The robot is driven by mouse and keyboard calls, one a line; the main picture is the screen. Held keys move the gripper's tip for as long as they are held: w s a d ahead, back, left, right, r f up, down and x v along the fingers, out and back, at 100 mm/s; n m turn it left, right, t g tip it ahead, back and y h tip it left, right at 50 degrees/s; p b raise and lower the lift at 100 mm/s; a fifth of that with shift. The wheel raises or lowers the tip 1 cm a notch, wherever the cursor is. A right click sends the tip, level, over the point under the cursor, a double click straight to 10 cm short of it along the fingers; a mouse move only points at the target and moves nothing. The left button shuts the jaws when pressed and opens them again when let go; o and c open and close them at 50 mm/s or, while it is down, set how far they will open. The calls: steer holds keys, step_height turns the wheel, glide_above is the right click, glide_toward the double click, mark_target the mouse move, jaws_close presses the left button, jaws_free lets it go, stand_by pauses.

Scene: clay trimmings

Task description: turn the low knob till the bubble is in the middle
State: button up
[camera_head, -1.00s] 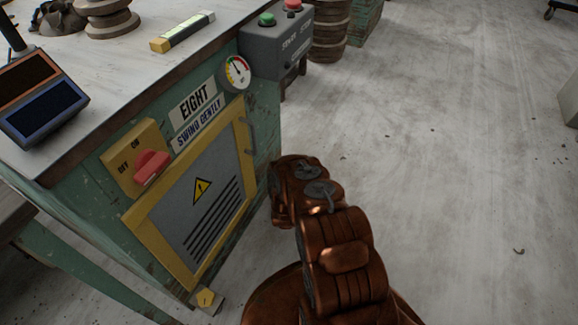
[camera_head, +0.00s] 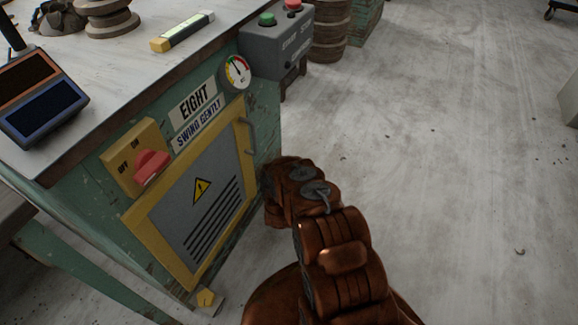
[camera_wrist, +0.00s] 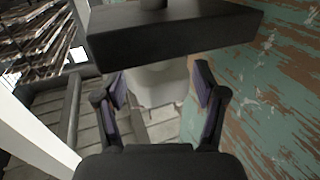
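A yellow level (camera_head: 182,31) with a pale green vial lies on the bench top; its bubble is too small to make out. A yellow, angular knob-like piece (camera_head: 207,299) sits low at the cabinet's bottom corner. My gripper is hidden behind the cabinet's right side in the head view. In the wrist view my gripper (camera_wrist: 160,82) is open, its two purple-padded fingers apart. A pale block (camera_wrist: 160,85) shows between and beyond them, under a dark slab (camera_wrist: 172,38); I cannot tell what these are, or whether the fingers touch them.
The green cabinet (camera_head: 70,215) carries a red switch (camera_head: 151,166), a gauge (camera_head: 237,72) and a yellow-framed door (camera_head: 200,205). A grey button box (camera_head: 277,45) juts out at its right. Chipped green paint (camera_wrist: 275,100) is close on the wrist view's right.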

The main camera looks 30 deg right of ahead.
steer(key=shift+o, duration=0.4)
steer(key=v, duration=1.2)
stand_by(0.3)
